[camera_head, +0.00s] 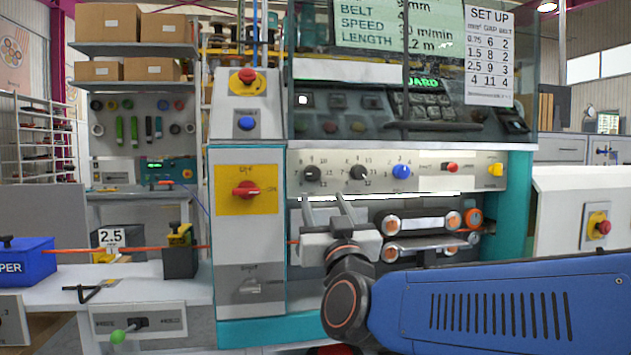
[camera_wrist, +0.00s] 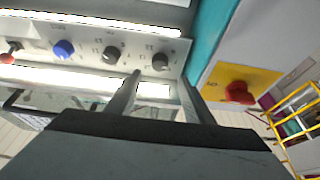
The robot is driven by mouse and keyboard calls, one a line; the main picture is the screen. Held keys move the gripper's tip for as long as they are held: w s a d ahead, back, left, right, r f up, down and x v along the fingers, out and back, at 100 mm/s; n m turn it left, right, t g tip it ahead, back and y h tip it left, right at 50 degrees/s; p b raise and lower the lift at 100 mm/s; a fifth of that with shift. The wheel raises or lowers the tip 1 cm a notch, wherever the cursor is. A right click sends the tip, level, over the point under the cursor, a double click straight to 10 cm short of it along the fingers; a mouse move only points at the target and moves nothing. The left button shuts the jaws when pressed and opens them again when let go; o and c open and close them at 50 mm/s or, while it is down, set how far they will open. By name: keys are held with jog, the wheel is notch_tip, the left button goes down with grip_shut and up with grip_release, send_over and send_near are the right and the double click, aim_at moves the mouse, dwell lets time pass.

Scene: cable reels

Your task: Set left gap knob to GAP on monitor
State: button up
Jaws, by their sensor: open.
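The left gap knob (camera_head: 311,173) is the black leftmost dial on the cream panel; its pointer is too small to read. In the wrist view that knob (camera_wrist: 160,61) lies just beyond the fingertips. My gripper (camera_head: 323,199) is open and empty, its two fingers pointing up just below the knob; in the wrist view the gripper (camera_wrist: 160,78) is apart from it. The green monitor (camera_head: 392,24) at the top shows belt, speed and length lines. Its top line is cut off by the frame edge; what shows seems to end in "9 mm".
A second black knob (camera_head: 358,172), a blue knob (camera_head: 401,171) and a red button (camera_head: 452,167) share the panel. A red switch (camera_head: 246,191) on a yellow plate is to the left. Rollers (camera_head: 420,222) sit below. A set-up sheet (camera_head: 489,55) hangs at upper right.

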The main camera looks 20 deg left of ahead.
aim_at(314, 177)
jog(key=x, duration=1)
jog(key=shift+w+a, duration=0.1)
jog(key=shift+w, duration=0.05)
jog(key=c, duration=1)
